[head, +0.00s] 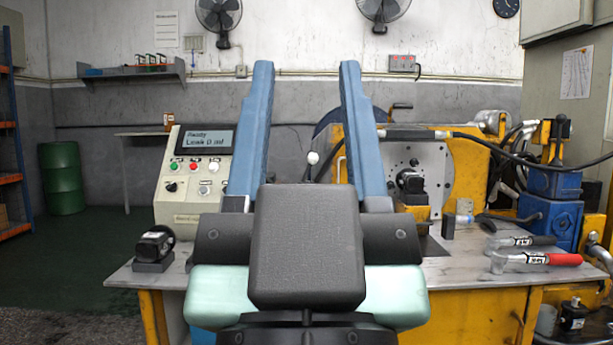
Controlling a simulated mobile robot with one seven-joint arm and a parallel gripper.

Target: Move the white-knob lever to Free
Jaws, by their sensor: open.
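The white knob (313,158) of the lever shows in the head view, in the gap between my gripper's two long blue fingers. A short piece of its dark rod shows below it; the lever's base and any Free marking are hidden behind my gripper. My gripper (305,68) is open and empty, with its fingers wide apart on either side of the knob in the picture. Neither finger appears to touch the knob, but I cannot tell how far beyond or short of it the fingertips are.
A control box (194,172) with a screen and buttons stands left. The yellow machine (470,165) with a grey plate (435,160) stands right. Wrenches, including a red-handled one (540,259), lie at the bench's (470,272) right. A black motor-like part (154,246) sits at its left.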

